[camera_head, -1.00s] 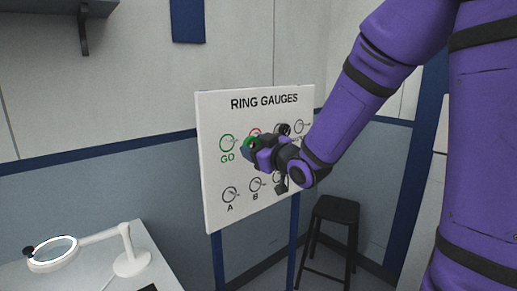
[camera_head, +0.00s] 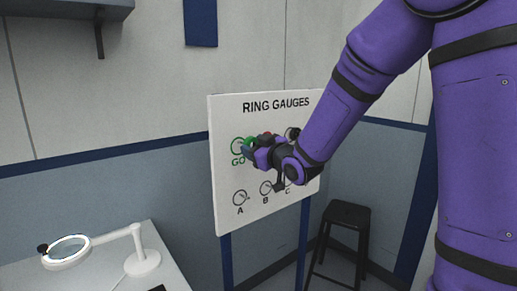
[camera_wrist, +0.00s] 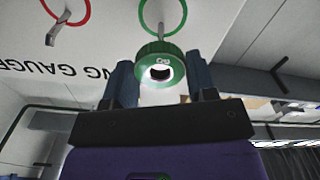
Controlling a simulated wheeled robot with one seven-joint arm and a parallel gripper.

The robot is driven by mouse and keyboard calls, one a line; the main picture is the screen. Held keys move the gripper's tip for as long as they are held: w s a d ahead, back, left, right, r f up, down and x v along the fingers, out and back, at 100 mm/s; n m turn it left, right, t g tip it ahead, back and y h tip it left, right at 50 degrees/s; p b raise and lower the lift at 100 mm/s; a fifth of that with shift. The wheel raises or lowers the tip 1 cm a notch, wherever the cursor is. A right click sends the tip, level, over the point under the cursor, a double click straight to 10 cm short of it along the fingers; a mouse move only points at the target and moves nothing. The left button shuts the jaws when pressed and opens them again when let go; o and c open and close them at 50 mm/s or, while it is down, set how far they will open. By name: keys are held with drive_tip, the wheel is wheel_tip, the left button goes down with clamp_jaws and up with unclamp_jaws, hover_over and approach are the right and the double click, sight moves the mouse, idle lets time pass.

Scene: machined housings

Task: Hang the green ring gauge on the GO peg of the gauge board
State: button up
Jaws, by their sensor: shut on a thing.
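The green ring gauge (camera_wrist: 160,47) is between the two fingers of my gripper (camera_wrist: 160,64) in the wrist view, its hole facing the camera. My gripper is shut on it. Just beyond it are the green GO circle (camera_wrist: 178,14) and its peg (camera_wrist: 158,31). The ring looks in front of the peg; I cannot tell whether the peg enters the hole. In the head view my gripper (camera_head: 248,149) is beside the GO circle (camera_head: 234,147) on the white gauge board (camera_head: 225,215), and mostly hides the ring.
A red circle with its peg (camera_wrist: 50,38) is left of the GO peg in the wrist view. Lower pegs A (camera_head: 240,198) and B (camera_head: 266,188) look empty. A magnifier lamp (camera_head: 142,262) stands on a table at left; a black stool (camera_head: 348,213) is at right.

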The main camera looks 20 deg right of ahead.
drive_tip(key=shift+f+x, duration=0.15)
drive_tip(key=shift+x, duration=0.8)
drive_tip(key=shift+f+x, duration=0.15)
drive_tip(key=shift+x, duration=0.8)
drive_tip(key=o, duration=1.1)
drive_tip(key=s+d+r+m+g+h, duration=0.1)
drive_tip(key=s+d+m+g+h, duration=0.2)
drive_tip(key=s, duration=0.7)
drive_tip(key=s+d+r+m+g+h, duration=0.1)
drive_tip(key=s+d+m+g+h, duration=0.3)
drive_tip(key=s, duration=0.6)
drive_tip(key=s+g, duration=0.1)
drive_tip(key=s, duration=0.5)
drive_tip(key=s+g+y, duration=0.1)
drive_tip(key=s+g, duration=0.1)
drive_tip(key=s, duration=0.5)
drive_tip(key=s+g, duration=0.2)
drive_tip(key=s, duration=0.4)
drive_tip(key=shift+s+d+r+m, duration=0.1)
drive_tip(key=shift+s+d+m, duration=0.1)
drive_tip(key=shift+s+m, duration=0.1)
